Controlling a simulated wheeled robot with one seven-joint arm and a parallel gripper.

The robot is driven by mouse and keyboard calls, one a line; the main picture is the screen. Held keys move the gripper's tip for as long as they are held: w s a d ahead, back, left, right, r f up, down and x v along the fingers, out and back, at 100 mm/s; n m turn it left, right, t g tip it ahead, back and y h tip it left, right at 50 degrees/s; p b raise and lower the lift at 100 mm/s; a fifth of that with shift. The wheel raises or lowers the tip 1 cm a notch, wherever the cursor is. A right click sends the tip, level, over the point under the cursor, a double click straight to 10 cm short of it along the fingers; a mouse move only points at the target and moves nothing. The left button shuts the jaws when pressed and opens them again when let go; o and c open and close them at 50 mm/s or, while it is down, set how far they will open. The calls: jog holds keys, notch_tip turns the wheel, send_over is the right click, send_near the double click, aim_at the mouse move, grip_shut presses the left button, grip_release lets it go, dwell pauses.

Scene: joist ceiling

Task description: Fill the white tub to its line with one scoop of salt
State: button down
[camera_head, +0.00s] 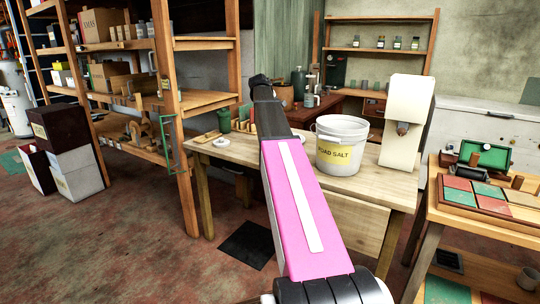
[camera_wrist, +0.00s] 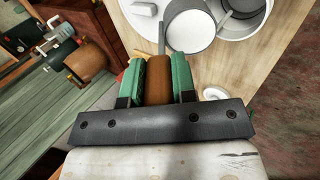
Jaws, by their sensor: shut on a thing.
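In the wrist view my gripper (camera_wrist: 158,78) has its two green fingers shut on the brown handle (camera_wrist: 158,88) of a scoop. A thin rod runs on from the handle to a pale grey, round scoop cup (camera_wrist: 190,32). The cup overlaps a white round container (camera_wrist: 232,28) at the top; I cannot tell whether it is inside or above it, nor what it holds. A white bucket (camera_head: 340,148) with a yellow ROAD SALT label stands upright on the table in the head view. My gripper does not show there. I cannot pick out the tub's line.
The wooden table (camera_head: 290,158) carries the bucket and a tall white object (camera_head: 407,115) with a dark knob to its right. A green canister (camera_head: 224,121) stands at the table's left. A side bench (camera_head: 505,227) with coloured panels is at right. A loaded shelf rack (camera_head: 170,100) stands left.

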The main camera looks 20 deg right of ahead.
jog(key=shift+s+a+f+t+h, duration=0.25)
jog(key=shift+s+a+t+h, duration=0.05)
jog(key=shift+s+a+h, duration=0.3)
jog(key=shift+a+h, duration=0.05)
jog(key=shift+h, duration=0.05)
jog(key=shift+t, duration=0.4)
jog(key=shift+s+a+f+t+h, duration=0.25)
jog(key=shift+a+t+h, duration=0.1)
jog(key=shift+h, duration=0.15)
jog(key=shift+s+a+f+t+h, duration=0.15)
jog(key=shift+a+f+t+h, duration=0.15)
jog(key=shift+h, duration=0.2)
jog(key=shift+r, duration=0.1)
